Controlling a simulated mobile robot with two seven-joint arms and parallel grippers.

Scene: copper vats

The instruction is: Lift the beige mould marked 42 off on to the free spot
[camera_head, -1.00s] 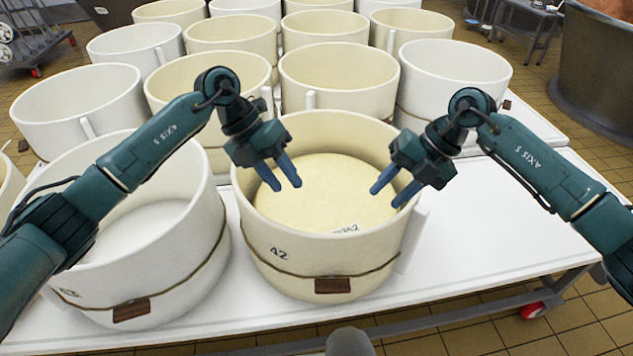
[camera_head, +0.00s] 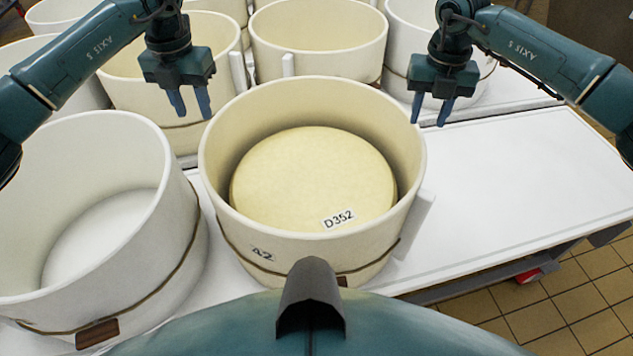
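The beige mould marked 42 (camera_head: 262,255) stands upright on the white table (camera_head: 520,170), at its front middle. A pale yellow cheese round labelled D352 (camera_head: 312,175) lies inside it. A bare stretch of tabletop lies to the right of the mould. My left gripper (camera_head: 190,105) is above and behind the mould's left rim, with its two blue fingers apart and nothing between them. My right gripper (camera_head: 431,112) is beyond the mould's right rim, also with fingers apart and empty. Neither gripper appears to touch the mould.
A white mould (camera_head: 90,215) with a cord stands close on the left, seemingly empty. Several more white and beige moulds, such as one behind (camera_head: 318,45), fill the back. Tiled floor (camera_head: 540,310) shows beyond the table's front right edge. Part of my own body covers the bottom.

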